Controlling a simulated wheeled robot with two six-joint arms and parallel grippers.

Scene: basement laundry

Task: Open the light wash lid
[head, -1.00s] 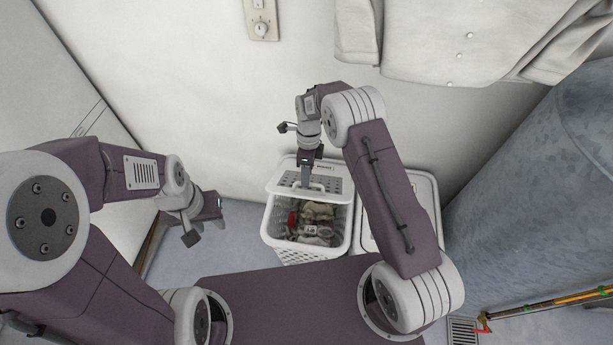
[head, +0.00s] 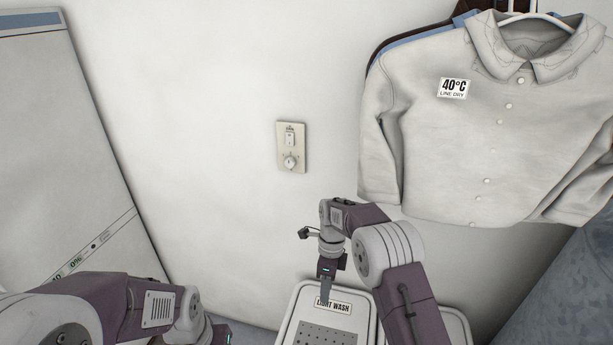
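The white hamper lid (head: 303,328) with the LIGHT WASH label (head: 333,307) shows at the bottom edge of the head view. Its upper panel is perforated; its front part and the hamper's opening are cut off by the frame. My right gripper (head: 325,291) points down over the lid's back left area, beside the label. Its fingers are seen nearly edge-on, so their gap and any contact with the lid cannot be told. My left gripper is mostly cut off at the bottom, left of the hamper, with only a bit of it in view.
A second white hamper (head: 456,326) stands to the right, partly behind my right arm. A shirt (head: 490,130) hangs on the wall above right. A switch plate (head: 291,147) is on the wall. A white panel (head: 60,150) stands at left.

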